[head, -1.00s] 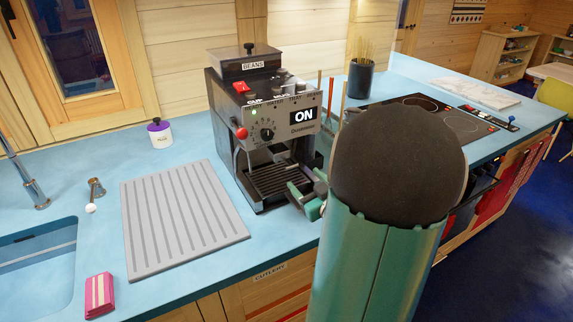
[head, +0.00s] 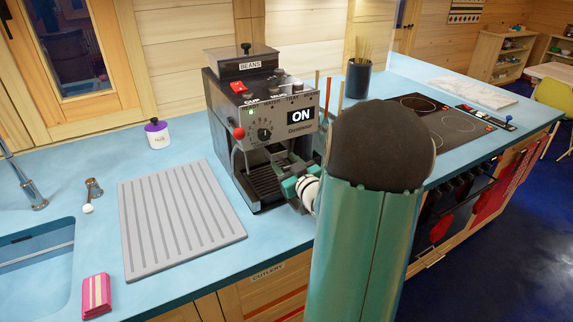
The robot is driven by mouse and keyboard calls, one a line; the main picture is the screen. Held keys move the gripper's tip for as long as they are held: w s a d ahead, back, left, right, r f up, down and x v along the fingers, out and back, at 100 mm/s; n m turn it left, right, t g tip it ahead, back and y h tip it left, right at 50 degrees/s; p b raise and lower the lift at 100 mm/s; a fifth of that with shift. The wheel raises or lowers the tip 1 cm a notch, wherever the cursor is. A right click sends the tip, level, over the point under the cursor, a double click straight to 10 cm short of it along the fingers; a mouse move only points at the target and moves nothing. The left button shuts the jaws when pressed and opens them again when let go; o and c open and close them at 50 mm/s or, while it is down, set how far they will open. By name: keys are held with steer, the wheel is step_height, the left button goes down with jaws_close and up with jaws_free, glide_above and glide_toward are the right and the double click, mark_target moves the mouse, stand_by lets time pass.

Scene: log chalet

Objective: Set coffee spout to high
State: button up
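The coffee machine (head: 225,120) stands on the blue counter, with a display reading "ON" (head: 300,116), a dark round dial (head: 265,131), and a bean hopper on top. A red ball-ended lever (head: 239,133) is on its front left. The spout area sits in shadow above the drip tray (head: 262,183); I cannot tell the spout's height setting. My gripper (head: 290,178) is in front of the machine, at the right of the drip tray opening. Its fingers are small and partly lost against the machine, so its opening is unclear. My arm hides the counter right of the machine.
A grey ribbed drainboard (head: 180,220) lies left of the machine, by the sink (head: 35,262). A white jar with purple lid (head: 157,134) and a pink sponge or cloth (head: 96,296) are near. A dark pot (head: 359,78) and hob (head: 440,128) are at right.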

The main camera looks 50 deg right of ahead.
steer(key=c, duration=0.6)
steer(key=shift+r, duration=2.65)
steer(key=shift+c, duration=0.2)
steer(key=o, duration=1.3)
steer(key=shift+r, duration=0.1)
steer(key=shift+d, duration=0.1)
steer(key=shift+d, duration=0.1)
